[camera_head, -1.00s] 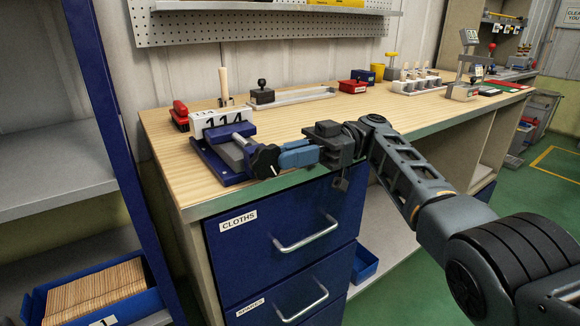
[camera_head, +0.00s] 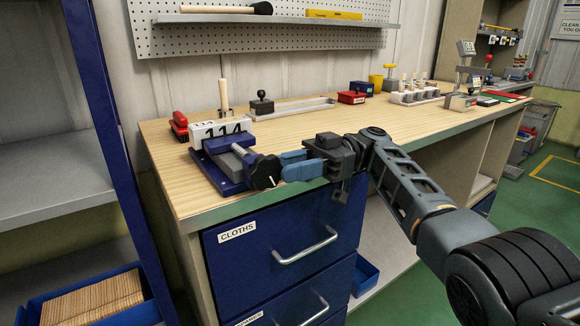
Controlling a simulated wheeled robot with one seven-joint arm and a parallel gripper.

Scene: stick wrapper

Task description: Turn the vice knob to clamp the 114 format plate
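The blue vice (camera_head: 220,170) stands at the near left corner of the workbench. The white format plate marked 114 (camera_head: 211,135) stands upright at the vice's back end. The black vice knob (camera_head: 264,172) with a white pointer line faces the front right, on the end of the vice's screw. My gripper (camera_head: 284,168) comes from the right with its blue fingers pointing at the knob. The fingertips are at or very close to the knob's right side; contact cannot be made out. The two fingers overlap in this view, so the gap between them is unclear.
A red stapler-like tool (camera_head: 179,126) and a wooden handle (camera_head: 224,94) stand behind the vice. A metal rail with a black knob (camera_head: 262,104) lies farther back. Blue drawers (camera_head: 285,240) are below the bench edge. The middle of the bench (camera_head: 340,125) is clear.

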